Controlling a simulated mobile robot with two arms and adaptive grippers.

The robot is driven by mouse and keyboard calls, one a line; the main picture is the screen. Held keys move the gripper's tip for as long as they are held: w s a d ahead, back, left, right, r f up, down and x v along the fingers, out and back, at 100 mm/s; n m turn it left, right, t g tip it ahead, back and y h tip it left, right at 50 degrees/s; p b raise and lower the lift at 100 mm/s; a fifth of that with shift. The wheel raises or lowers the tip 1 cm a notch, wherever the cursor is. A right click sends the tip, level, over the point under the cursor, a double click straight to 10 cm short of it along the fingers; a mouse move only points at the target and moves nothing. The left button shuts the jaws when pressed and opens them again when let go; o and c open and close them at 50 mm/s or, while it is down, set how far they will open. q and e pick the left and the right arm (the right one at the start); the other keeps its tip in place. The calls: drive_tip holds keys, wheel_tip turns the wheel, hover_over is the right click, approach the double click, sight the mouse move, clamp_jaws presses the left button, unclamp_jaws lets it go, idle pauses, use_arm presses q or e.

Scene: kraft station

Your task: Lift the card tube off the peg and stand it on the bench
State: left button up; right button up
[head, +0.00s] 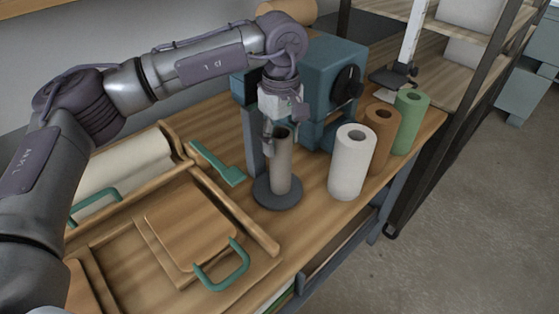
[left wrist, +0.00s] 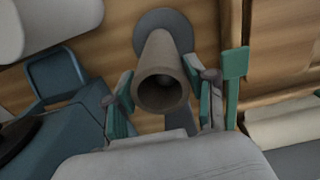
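The card tube (head: 282,166) is a grey-brown, open-topped cylinder. It stands upright on a round dark base (head: 276,198) on the wooden bench (head: 310,215). The peg itself is hidden by the tube. My left gripper (head: 277,124) is at the tube's top end, pointing down. In the left wrist view, the green-padded fingers of my left gripper (left wrist: 163,102) are spread on either side of the tube's mouth (left wrist: 160,92), with a gap visible on each side. My right gripper is not in view.
White (head: 352,162), brown (head: 381,138) and green (head: 410,121) rolls stand to the right. A blue machine (head: 333,75) is close behind the tube. A wooden tray (head: 235,208) and a teal scraper (head: 216,163) lie to the left. Bare bench shows in front of the base.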

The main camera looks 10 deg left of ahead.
use_arm(q)
drive_tip(key=shift+c, duration=1.4)
drive_tip(key=shift+r+p, duration=2)
drive_tip(key=shift+r, duration=1.4)
wheel_tip(320, 180, up, 10)
drive_tip(key=p, duration=0.6)
drive_tip(key=shift+f, duration=0.15)
